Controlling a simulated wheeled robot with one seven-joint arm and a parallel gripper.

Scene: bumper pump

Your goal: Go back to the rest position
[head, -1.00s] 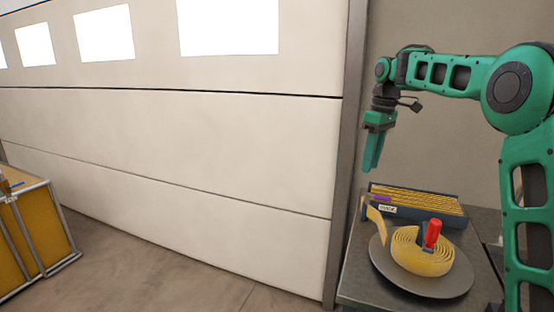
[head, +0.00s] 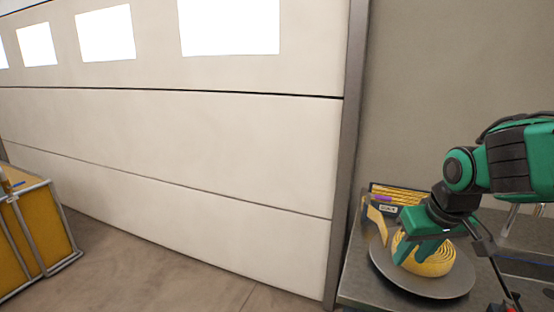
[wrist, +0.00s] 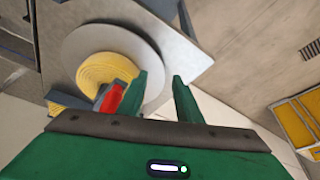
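My gripper (head: 412,258) is low over the work table in the head view, in front of part of the yellow coil. In the wrist view its two green fingers (wrist: 160,82) stand apart with nothing between them. The yellow coil (head: 437,262) lies on a dark round plate (head: 440,288). The coil (wrist: 105,68) and plate (wrist: 154,40) also show in the wrist view, left of and beyond the fingers. A red piece (wrist: 110,98) shows beside the left finger; in the head view my gripper hides it.
A bin with yellow strips (head: 402,195) stands behind the plate on the grey table (head: 358,285). A yellow framed box (head: 40,232) stands on the floor at far left. A white panelled door (head: 170,140) fills the back. The floor between is clear.

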